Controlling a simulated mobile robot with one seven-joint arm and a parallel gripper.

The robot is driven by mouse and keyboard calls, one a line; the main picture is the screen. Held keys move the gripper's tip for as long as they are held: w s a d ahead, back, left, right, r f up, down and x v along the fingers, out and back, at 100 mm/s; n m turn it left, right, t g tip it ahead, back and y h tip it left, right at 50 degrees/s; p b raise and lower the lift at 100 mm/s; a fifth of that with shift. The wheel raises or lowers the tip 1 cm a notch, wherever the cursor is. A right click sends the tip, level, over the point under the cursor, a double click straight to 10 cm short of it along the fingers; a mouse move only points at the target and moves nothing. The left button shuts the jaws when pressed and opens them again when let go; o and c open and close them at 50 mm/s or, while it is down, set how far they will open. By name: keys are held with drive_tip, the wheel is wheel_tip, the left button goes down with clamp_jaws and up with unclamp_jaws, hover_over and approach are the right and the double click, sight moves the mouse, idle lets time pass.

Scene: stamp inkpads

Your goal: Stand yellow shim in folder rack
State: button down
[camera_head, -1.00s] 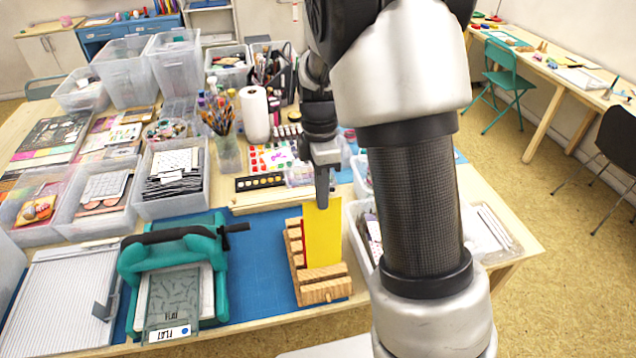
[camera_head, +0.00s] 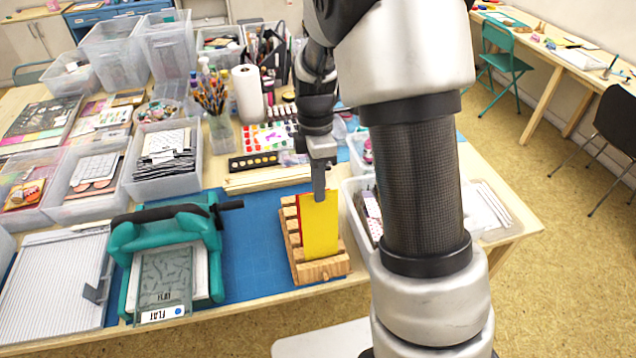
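The yellow shim (camera_head: 320,228) is a flat upright plate at the wooden folder rack (camera_head: 322,268). Its lower edge is down behind the rack's front bar; whether it rests on the bottom of a slot is hidden. My gripper (camera_head: 319,192) points down at the shim's top edge, seen edge-on. One finger overlaps the near face of the top edge and the other is hidden, so it looks shut on the shim. A thin red piece shows just left of the shim in the rack.
The rack stands on a blue mat (camera_head: 252,258) near the table's front edge. A teal die-cutting press (camera_head: 122,238) is to its left, a clear bin (camera_head: 358,222) close on its right. A paint strip (camera_head: 254,162) and paper roll (camera_head: 248,94) are behind.

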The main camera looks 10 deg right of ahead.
drive_tip(key=shift+s+f+b, duration=0.2)
drive_tip(key=shift+f+b, duration=0.5)
drive_tip(key=shift+f, duration=0.45)
drive_tip(key=shift+s+f+b, duration=0.15)
drive_tip(key=shift+f+b, duration=0.55)
drive_tip(key=shift+f, duration=0.45)
drive_tip(key=c, duration=2)
unclamp_jaws()
drive_tip(key=shift+r, duration=0.1)
drive_tip(key=r+p, duration=0.2)
drive_tip(key=r, duration=0.1)
drive_tip(key=r+p, duration=0.1)
drive_tip(key=shift+w+r+p, duration=0.35)
drive_tip(key=shift+r, duration=0.1)
